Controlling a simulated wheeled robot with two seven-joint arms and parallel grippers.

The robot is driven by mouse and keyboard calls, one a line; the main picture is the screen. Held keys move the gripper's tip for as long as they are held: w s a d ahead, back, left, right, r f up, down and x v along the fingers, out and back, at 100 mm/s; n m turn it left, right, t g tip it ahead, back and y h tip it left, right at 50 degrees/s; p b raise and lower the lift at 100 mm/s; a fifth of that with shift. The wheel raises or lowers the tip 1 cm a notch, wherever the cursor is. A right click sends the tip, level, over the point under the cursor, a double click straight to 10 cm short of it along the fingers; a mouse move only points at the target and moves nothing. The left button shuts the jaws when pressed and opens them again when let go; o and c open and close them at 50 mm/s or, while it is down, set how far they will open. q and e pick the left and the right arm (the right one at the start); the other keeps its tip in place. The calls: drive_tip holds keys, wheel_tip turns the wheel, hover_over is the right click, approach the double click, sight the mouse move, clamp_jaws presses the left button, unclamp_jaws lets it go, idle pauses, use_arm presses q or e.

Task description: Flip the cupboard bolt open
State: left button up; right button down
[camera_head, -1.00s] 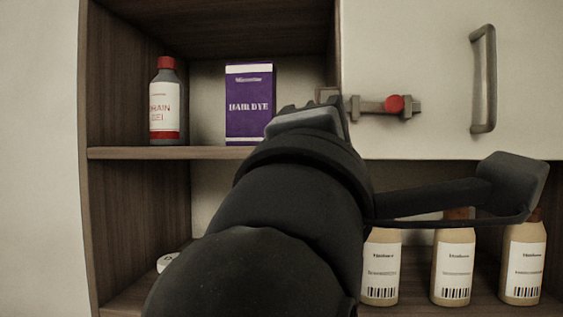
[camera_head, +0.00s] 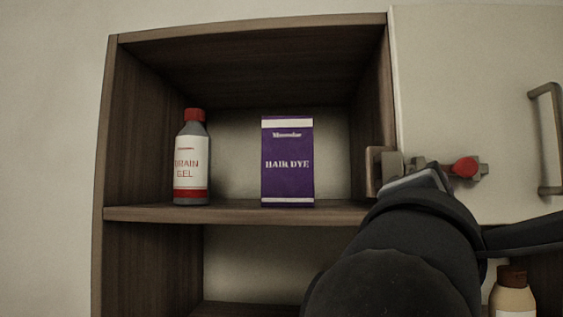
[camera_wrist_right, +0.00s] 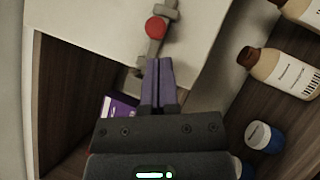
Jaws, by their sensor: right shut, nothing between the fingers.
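The cupboard bolt (camera_head: 440,168) is a grey bar with a red knob (camera_head: 466,167), mounted across the lower left corner of the white door (camera_head: 470,80). A bracket (camera_head: 374,172) sits on the cupboard's upright at its left. In the right wrist view, the bolt's red knob (camera_wrist_right: 155,28) lies ahead of my fingertips. My right gripper (camera_wrist_right: 157,68) is shut and empty, its tips close to the bolt's near end; I cannot tell if they touch. In the head view, my right arm covers the fingers and part of the bolt's underside. My left gripper is out of view.
The open compartment left of the door holds a drain gel bottle (camera_head: 191,165) and a purple hair dye box (camera_head: 287,163) on a shelf (camera_head: 235,214). A door handle (camera_head: 548,140) is at right. A tan bottle (camera_head: 512,298) stands below the door.

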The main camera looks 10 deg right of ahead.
drive_tip(key=shift+d+r, duration=0.3)
drive_tip(key=shift+d, duration=0.3)
drive_tip(key=shift+s+d+r, duration=0.1)
drive_tip(key=shift+d, duration=0.15)
drive_tip(key=shift+s+d+r+p, duration=0.15)
drive_tip(key=shift+s+r+p, duration=0.05)
drive_tip(key=shift+p, duration=0.2)
drive_tip(key=shift+d, duration=0.1)
drive_tip(key=shift+f, duration=0.15)
